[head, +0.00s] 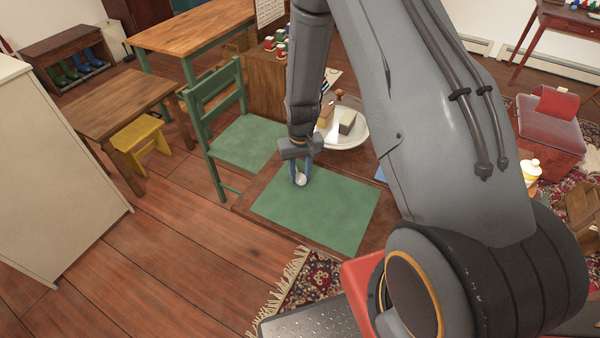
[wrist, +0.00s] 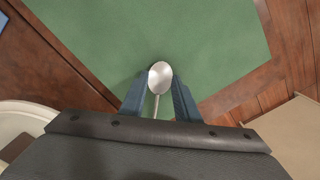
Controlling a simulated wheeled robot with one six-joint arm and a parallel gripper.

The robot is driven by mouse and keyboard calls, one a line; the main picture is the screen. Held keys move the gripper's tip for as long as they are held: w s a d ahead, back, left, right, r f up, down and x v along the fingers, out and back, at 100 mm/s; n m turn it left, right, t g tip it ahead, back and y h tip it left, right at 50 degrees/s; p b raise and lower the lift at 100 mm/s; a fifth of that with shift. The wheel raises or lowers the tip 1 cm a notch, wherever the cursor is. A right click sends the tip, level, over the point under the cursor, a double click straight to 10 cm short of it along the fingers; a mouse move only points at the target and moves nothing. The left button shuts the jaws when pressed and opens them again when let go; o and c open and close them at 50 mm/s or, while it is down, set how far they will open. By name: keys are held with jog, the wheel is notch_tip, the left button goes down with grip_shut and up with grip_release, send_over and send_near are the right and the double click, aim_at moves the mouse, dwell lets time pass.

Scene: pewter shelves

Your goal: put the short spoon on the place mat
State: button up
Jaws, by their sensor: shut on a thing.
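The short spoon (wrist: 159,76) is silver, with its round bowl pointing away from my gripper in the wrist view. In the head view its bowl (head: 300,180) shows below the fingertips. My gripper (head: 300,172) is shut on the spoon, with one blue finger on each side, also seen in the wrist view (wrist: 160,95). The green place mat (head: 330,212) lies flat on a low brown table; it fills the upper middle of the wrist view (wrist: 215,40). The spoon is over the mat's far left part. I cannot tell whether it touches the mat. Part of the handle is hidden.
A white round tray (head: 357,132) with blocks stands on the table beyond the mat. A green chair (head: 240,140) is close at the left. My arm hides part of the table at the right. The mat's front area is bare.

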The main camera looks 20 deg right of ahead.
aim_at(301, 178)
jog(key=shift+f, duration=0.1)
jog(key=o, duration=1)
jog(key=shift+o, duration=0.2)
notch_tip(301, 178, up, 11)
jog(key=b, duration=0.2)
jog(key=s+r+t, duration=0.1)
jog(key=s+r, duration=1.2)
jog(key=s, duration=0.4)
jog(key=shift+a+r+t+b, duration=0.15)
jog(key=shift+r+t+b, duration=0.15)
